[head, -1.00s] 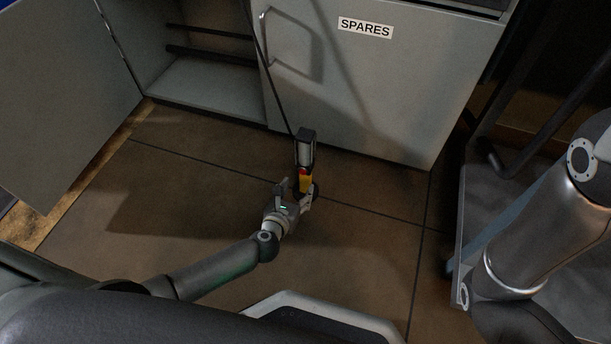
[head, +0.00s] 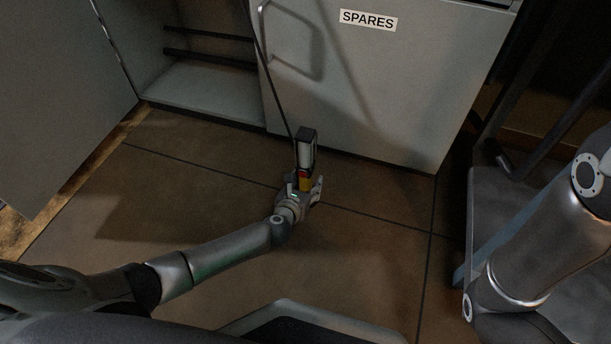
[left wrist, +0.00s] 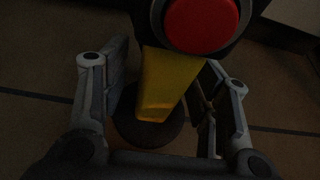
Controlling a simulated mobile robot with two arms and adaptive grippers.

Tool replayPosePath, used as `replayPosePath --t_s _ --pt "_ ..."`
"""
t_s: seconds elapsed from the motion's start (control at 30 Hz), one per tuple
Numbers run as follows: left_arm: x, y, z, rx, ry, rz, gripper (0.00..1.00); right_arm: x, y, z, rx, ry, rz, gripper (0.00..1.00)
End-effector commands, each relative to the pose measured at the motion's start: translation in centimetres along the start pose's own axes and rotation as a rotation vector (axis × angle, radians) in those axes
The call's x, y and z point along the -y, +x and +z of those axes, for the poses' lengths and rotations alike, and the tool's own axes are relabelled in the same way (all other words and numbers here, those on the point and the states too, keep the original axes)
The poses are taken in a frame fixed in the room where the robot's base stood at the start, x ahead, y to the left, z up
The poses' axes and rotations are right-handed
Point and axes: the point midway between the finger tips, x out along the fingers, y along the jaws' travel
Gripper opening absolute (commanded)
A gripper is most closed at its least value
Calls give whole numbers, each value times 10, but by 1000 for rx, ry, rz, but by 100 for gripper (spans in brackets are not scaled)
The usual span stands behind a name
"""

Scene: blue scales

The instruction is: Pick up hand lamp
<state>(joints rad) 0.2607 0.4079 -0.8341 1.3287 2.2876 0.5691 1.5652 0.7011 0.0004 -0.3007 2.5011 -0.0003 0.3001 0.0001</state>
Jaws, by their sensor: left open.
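The hand lamp (head: 306,153) stands upright near the cabinet front, with a dark head, a light panel, a red button and a yellow handle. In the left wrist view its red button (left wrist: 201,24) and yellow handle (left wrist: 168,82) fill the middle, above a round dark base (left wrist: 147,131). My left gripper (head: 305,186) is open at the lamp's lower part. In the left wrist view its fingers (left wrist: 160,95) are on either side of the yellow handle, with a gap visible on the left; contact on the right I cannot tell. My right gripper is out of view.
A grey cabinet door marked SPARES (head: 368,20) is close behind the lamp. A dark cable (head: 270,80) runs up from the lamp. An open cabinet (head: 210,92) is at the left, a grey cart (head: 490,200) at the right. The brown floor (head: 370,250) in front is clear.

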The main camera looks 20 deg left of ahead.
Motion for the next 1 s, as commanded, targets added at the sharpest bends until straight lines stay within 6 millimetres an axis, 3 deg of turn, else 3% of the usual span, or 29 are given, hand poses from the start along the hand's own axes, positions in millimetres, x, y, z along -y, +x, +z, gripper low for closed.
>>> replayPosePath --t_s 0.07,0.5,1.0 --pt "0 0 0 0 0 0 54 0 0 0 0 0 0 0" --pt "0 0 0 0 0 0 0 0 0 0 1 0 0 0" --pt "1 -2 7 3 -2 -1 0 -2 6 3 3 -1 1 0"
